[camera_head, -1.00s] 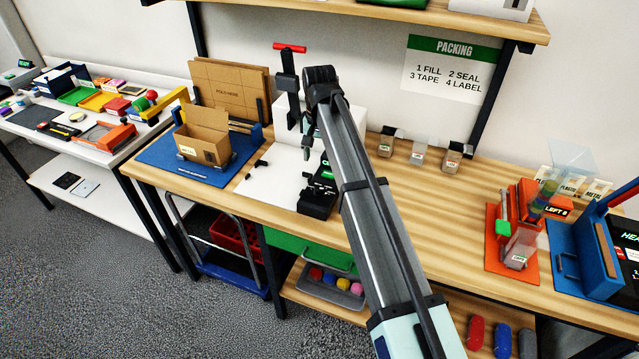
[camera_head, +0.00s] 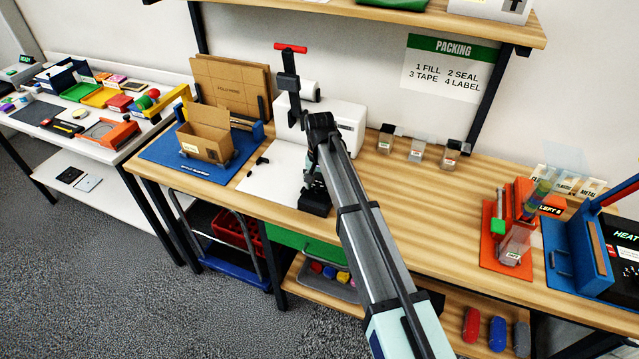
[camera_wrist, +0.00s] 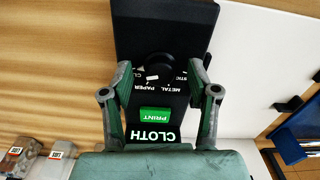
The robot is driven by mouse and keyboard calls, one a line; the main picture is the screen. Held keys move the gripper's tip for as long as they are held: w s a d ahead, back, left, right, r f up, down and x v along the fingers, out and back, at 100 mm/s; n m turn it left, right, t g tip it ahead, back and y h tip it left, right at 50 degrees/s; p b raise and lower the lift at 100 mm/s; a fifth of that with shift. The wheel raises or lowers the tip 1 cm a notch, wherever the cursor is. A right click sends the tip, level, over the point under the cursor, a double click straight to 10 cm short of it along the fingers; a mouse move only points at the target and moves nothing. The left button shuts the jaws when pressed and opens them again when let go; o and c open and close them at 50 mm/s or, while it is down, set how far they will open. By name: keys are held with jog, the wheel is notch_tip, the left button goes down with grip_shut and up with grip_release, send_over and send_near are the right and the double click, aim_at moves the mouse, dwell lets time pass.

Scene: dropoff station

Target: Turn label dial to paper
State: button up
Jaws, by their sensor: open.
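The label dial (camera_wrist: 157,66) is a round black knob on a black label printer (camera_wrist: 125,30) in the wrist view. Words around it include METAL, PAPER and PLASTIC, and they appear upside down. A green PRINT button (camera_wrist: 154,114) sits beside it, and a display reads CLOTH (camera_wrist: 154,136). My gripper (camera_wrist: 158,80) is open, with one finger on each side of the dial, apart from it as far as I can tell. In the head view my arm hides most of the printer (camera_head: 315,203) and the dial.
A white press with a red handle (camera_head: 290,47) stands behind the printer. An open cardboard box (camera_head: 205,135) is on a blue mat to the left. Small clear bins (camera_head: 417,150) stand at the back right. The bench right of my arm is mostly clear.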

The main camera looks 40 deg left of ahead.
grip_shut()
jog(key=shift+n, duration=0.3)
jog(key=n+b, duration=0.2)
jog(key=n, duration=0.2)
jog(key=shift+f, duration=0.1)
jog(key=n, duration=0.5)
jog(key=shift+b, duration=0.4)
jog(key=shift+s+d, duration=0.1)
